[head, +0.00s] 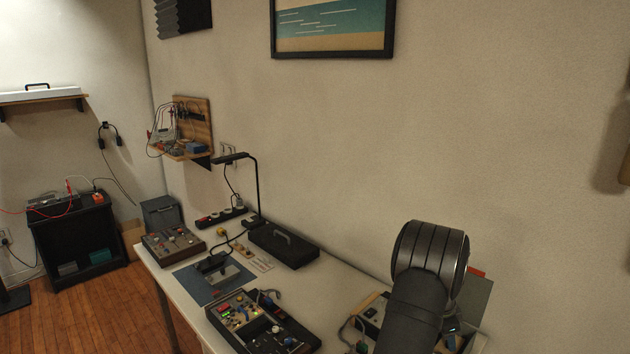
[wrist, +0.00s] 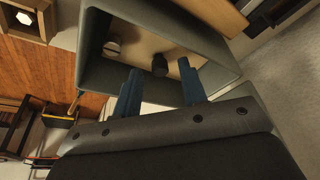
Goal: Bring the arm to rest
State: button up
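In the wrist view my gripper (wrist: 158,80) shows two blue fingers spread apart, with a clear gap between them. Nothing is visibly held. Beyond the fingertips is a grey open-topped box or case (wrist: 92,65) with a beige inside. I cannot tell whether the fingers touch the case. In the head view a dark rounded link of my arm stands at the lower right, and the fingers cannot be made out there.
The white table (head: 345,285) holds a control box with knobs (head: 262,322), a black case with a handle (head: 284,247), a mixer-like panel (head: 173,246), a blue mat (head: 197,288) and a black desk lamp (head: 256,190). The wall (head: 500,120) runs close behind. Wooden floor lies left.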

jog(key=shift+d+f, duration=0.2)
jog(key=shift+f, duration=0.05)
jog(key=s+d+v, duration=0.1)
jog(key=s+v, duration=0.2)
jog(key=v, duration=1.3)
jog(key=shift+w+a+f, duration=0.2)
jog(key=shift+w+f, duration=0.15)
jog(key=shift+f, duration=0.45)
jog(key=shift+w+a+f, duration=0.25)
jog(key=shift+w+f, duration=0.05)
jog(key=shift+f, duration=0.5)
jog(key=shift+w+a+f, duration=0.2)
jog(key=shift+w+f, duration=0.15)
jog(key=shift+f, duration=0.45)
